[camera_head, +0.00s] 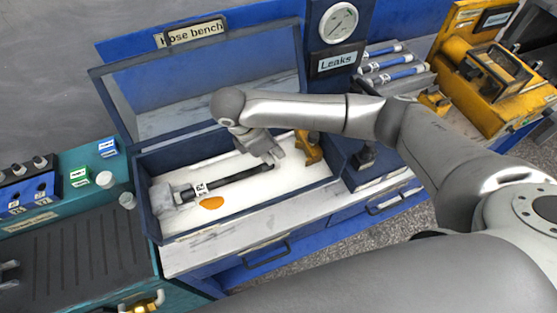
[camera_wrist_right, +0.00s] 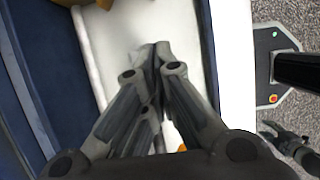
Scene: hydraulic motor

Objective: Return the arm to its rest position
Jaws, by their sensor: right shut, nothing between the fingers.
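My right arm reaches in from the right in the head view. Its right gripper (camera_head: 277,157) points down over the open blue hose bench box (camera_head: 245,219), near its right part. In the right wrist view, the fingers of the right gripper (camera_wrist_right: 156,48) are together and empty above the white box floor. A black hose (camera_head: 235,180) with a white tag and a grey end lies in the box, just left of and below the gripper. Grey finger-like parts at the left edge of the head view look like my left gripper (camera_head: 9,270); its opening is unclear.
An orange puddle (camera_head: 211,203) lies by the hose. A brass-coloured part (camera_head: 309,149) stands at the box's right end. The box's raised lid (camera_head: 205,80), the Leaks gauge post (camera_head: 338,45), a hose rack (camera_head: 392,68) and a yellow machine (camera_head: 485,72) surround the arm.

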